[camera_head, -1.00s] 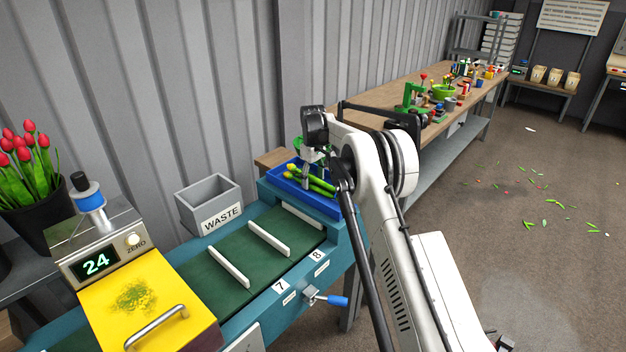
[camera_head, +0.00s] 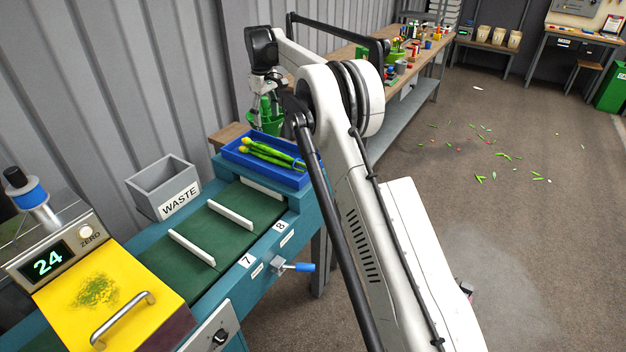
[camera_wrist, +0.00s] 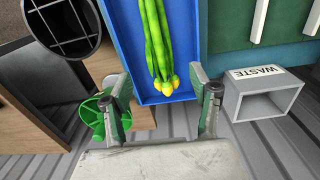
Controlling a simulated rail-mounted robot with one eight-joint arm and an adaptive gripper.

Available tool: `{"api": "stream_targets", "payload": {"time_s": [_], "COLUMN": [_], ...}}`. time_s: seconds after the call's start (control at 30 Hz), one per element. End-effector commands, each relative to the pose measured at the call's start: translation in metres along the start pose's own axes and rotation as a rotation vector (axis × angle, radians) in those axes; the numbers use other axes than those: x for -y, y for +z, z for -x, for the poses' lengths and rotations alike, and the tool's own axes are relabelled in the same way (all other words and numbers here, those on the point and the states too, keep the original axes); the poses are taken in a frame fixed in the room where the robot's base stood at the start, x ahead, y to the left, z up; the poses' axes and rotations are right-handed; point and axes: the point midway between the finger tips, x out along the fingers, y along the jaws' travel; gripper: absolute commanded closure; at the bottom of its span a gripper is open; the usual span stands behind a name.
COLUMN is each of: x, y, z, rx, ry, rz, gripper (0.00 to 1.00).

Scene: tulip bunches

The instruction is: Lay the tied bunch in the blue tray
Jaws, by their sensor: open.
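The tied bunch (camera_head: 268,153), green stems with yellow heads, lies in the blue tray (camera_head: 297,181) at the end of the sorting line. In the wrist view the bunch (camera_wrist: 157,40) lies lengthwise inside the tray (camera_wrist: 122,30), heads toward my gripper. My gripper (camera_wrist: 162,82) is open, with a finger on either side of the picture and nothing between them. In the head view my gripper (camera_head: 263,103) is raised beyond the tray, apart from the bunch. The tie is hard to make out.
A grey waste bin (camera_head: 162,187) stands left of the tray. A green belt with white dividers (camera_head: 231,215) runs up to the tray. A green container (camera_wrist: 92,115) is beside my gripper. A corrugated wall (camera_head: 190,70) rises close behind.

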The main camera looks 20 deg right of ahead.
Motion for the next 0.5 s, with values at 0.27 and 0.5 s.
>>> {"api": "stream_targets", "payload": {"time_s": [0.27, 0.5], "x": [0.026, 0.057], "y": [0.037, 0.081], "z": [0.073, 0.123], "rx": [-0.066, -0.127], "ry": [0.042, 0.075], "rz": [-0.079, -0.149], "gripper": [0.42, 0.42]}}
